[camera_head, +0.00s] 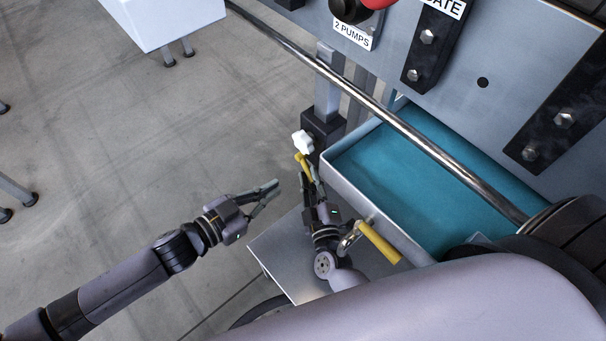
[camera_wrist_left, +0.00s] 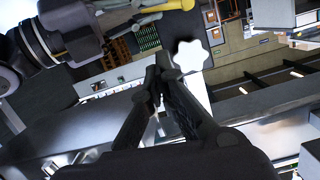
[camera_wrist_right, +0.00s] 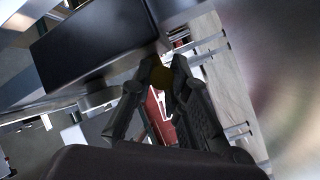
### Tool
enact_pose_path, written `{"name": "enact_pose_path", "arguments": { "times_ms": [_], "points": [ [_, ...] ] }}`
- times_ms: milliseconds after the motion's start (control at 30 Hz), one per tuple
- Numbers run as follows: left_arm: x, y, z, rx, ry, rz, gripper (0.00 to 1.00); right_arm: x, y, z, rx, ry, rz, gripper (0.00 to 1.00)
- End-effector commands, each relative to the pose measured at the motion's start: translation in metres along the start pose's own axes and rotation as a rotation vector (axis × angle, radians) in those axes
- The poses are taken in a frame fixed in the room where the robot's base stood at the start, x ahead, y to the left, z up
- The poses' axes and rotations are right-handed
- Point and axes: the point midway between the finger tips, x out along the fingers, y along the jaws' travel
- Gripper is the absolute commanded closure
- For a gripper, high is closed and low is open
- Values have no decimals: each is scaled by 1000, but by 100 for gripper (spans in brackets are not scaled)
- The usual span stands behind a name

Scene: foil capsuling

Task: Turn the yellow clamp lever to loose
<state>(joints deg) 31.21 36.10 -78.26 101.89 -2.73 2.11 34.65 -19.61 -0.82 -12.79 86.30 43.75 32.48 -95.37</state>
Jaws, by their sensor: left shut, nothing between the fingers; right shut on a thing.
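The yellow clamp lever (camera_head: 301,160) is beside the dark clamp block (camera_head: 324,128), just below a white star knob (camera_head: 302,142). My right gripper (camera_head: 309,182) is shut on the lever. In the right wrist view, a dark yellow round end (camera_wrist_right: 161,77) sits between its fingertips (camera_wrist_right: 160,70). My left gripper (camera_head: 275,188) is shut and empty, left of the lever and apart from it. In the left wrist view, its fingertips (camera_wrist_left: 160,72) meet, with the star knob (camera_wrist_left: 191,56) beyond them. A yellow bar (camera_wrist_left: 168,7) shows at the top of that view.
A teal-lined tray (camera_head: 340,181) stands right of the clamp. Another yellow handle (camera_head: 380,243) is at the tray's near side. A steel rail (camera_head: 400,122) crosses above the tray. A panel (camera_head: 490,60) stands behind.

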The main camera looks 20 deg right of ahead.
Motion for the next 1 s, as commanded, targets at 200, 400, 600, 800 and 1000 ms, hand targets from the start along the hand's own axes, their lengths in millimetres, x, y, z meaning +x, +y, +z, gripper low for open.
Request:
{"name": "enact_pose_path", "arguments": {
  "times_ms": [200,400,600,800,1000],
  "points": [
    [48,0,-2,2,4,1,100,0,-1,-2,1,2,-3,100],
    [88,1,2,1,1,0,100,-1,-2,-2,1,3,-4,100],
    [104,0,20,0,2,-1,100,-1,-2,-2,1,3,-4,100],
    [110,1,26,0,3,0,100,-1,-2,-2,1,3,-4,100],
    [110,1,27,0,3,0,100,-1,-2,-2,1,3,-5,100]
  ]
}}
